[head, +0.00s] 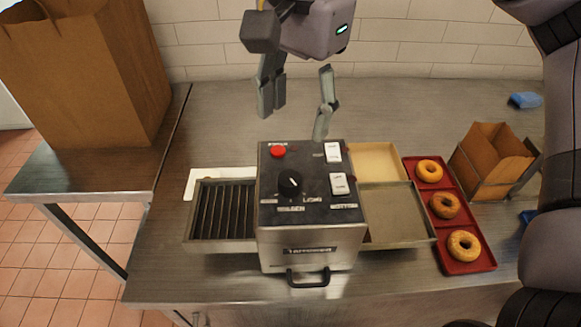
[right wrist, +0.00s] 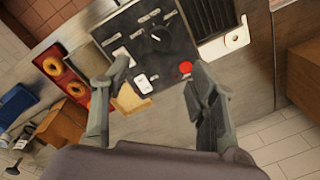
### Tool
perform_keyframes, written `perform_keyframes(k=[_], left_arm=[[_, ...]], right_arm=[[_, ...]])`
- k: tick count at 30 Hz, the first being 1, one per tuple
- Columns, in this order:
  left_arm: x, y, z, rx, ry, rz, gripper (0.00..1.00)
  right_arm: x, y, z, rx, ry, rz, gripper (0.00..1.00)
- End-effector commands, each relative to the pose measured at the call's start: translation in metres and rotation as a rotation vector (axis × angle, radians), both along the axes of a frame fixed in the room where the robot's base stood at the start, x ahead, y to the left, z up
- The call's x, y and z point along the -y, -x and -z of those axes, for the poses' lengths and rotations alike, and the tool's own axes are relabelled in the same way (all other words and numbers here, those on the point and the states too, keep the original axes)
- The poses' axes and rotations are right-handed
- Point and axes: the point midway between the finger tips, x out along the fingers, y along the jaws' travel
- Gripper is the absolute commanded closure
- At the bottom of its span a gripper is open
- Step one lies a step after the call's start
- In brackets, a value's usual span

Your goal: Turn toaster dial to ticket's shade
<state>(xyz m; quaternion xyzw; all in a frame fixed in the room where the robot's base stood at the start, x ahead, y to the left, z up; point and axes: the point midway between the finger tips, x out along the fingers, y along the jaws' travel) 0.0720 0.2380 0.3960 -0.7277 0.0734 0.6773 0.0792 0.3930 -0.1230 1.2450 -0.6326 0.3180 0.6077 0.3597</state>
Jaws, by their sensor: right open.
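The steel toaster (head: 310,240) stands mid-counter with a dark control panel. Its black dial (head: 290,183) sits near the panel's middle, with small white shade labels around it; the dial also shows in the right wrist view (right wrist: 158,36). The labels and the pointer's exact setting are too small to read surely. My right gripper (head: 297,116) is open and empty above and behind the panel's back edge, apart from the dial. In the right wrist view its fingers (right wrist: 157,70) are spread. I cannot make out a ticket. My left gripper is out of view.
A red button (head: 278,151) and white switches (head: 333,152) share the panel. A slotted rack (head: 222,210) juts left; a tray (head: 397,215) juts right. A red tray (head: 474,253) holds bagels. A paper bag (head: 85,75) stands left. Behind the toaster, the counter (head: 220,120) is largely clear.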

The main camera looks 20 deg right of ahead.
Motion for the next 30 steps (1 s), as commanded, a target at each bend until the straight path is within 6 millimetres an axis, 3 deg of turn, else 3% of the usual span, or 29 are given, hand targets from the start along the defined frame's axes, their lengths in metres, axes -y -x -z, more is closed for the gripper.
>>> perform_keyframes(k=[15, 21, 30], left_arm=[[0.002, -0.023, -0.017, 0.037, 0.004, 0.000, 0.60], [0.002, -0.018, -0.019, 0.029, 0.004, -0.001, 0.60], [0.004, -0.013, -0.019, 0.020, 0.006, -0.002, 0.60]], right_arm=[[-0.003, -0.005, 0.108, -0.005, 0.001, -0.001, 0.46], [-0.004, -0.007, 0.129, -0.002, 0.000, 0.000, 0.46], [-0.005, -0.007, 0.135, -0.001, 0.000, 0.000, 0.46]])
